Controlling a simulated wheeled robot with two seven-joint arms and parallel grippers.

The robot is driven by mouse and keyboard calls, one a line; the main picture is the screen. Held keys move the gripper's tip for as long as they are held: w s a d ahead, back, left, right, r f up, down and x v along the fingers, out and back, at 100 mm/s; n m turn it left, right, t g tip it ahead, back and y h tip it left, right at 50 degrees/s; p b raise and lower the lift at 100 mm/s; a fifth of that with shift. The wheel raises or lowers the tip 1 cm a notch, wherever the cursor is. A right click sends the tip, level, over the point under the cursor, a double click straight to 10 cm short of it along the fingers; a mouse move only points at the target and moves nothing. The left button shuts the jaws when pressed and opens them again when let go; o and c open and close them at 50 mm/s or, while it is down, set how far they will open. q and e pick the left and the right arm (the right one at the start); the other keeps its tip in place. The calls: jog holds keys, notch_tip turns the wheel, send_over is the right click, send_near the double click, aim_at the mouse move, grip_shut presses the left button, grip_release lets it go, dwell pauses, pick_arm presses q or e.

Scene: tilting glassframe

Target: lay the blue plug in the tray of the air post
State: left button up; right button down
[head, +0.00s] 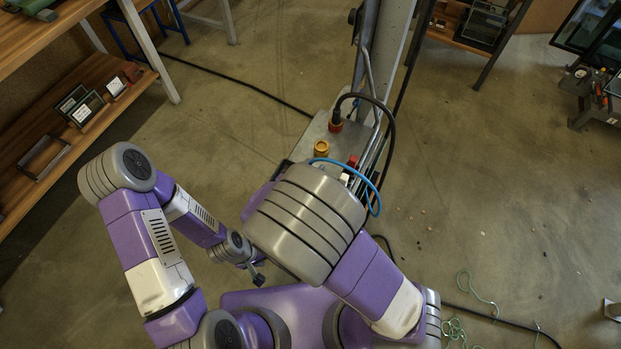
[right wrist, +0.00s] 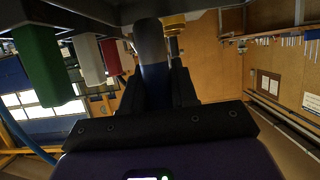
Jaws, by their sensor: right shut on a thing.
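The air post (head: 310,138) stands at the top centre of the head view, with a grey box-like body. A yellow coupling (head: 321,148) sits on its top face and also shows in the right wrist view (right wrist: 174,21). My right gripper (right wrist: 157,78) is shut on the blue plug (right wrist: 152,48), a grey and dark blue cylinder between its dark fingers. The plug's upper end is close to the post's grey edge; I cannot tell if they touch. My right arm hides this gripper and the plug in the head view. My left gripper (head: 258,277) hangs low, apart from the post; its jaws are too small to judge.
A red-orange connector (head: 335,123) with a black cable stands on the post. Green (right wrist: 38,66), white (right wrist: 89,60) and red (right wrist: 111,56) blocks are left of the plug. A blue hose (head: 373,190) loops beside my right arm. A wooden shelf (head: 92,75) stands left; open floor lies right.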

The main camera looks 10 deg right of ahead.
jog(key=shift+f+b, duration=0.75)
jog(key=shift+f, duration=0.9)
jog(key=shift+f, duration=0.15)
jog(key=c, duration=0.9)
grip_release()
jog(key=shift+o, duration=0.2)
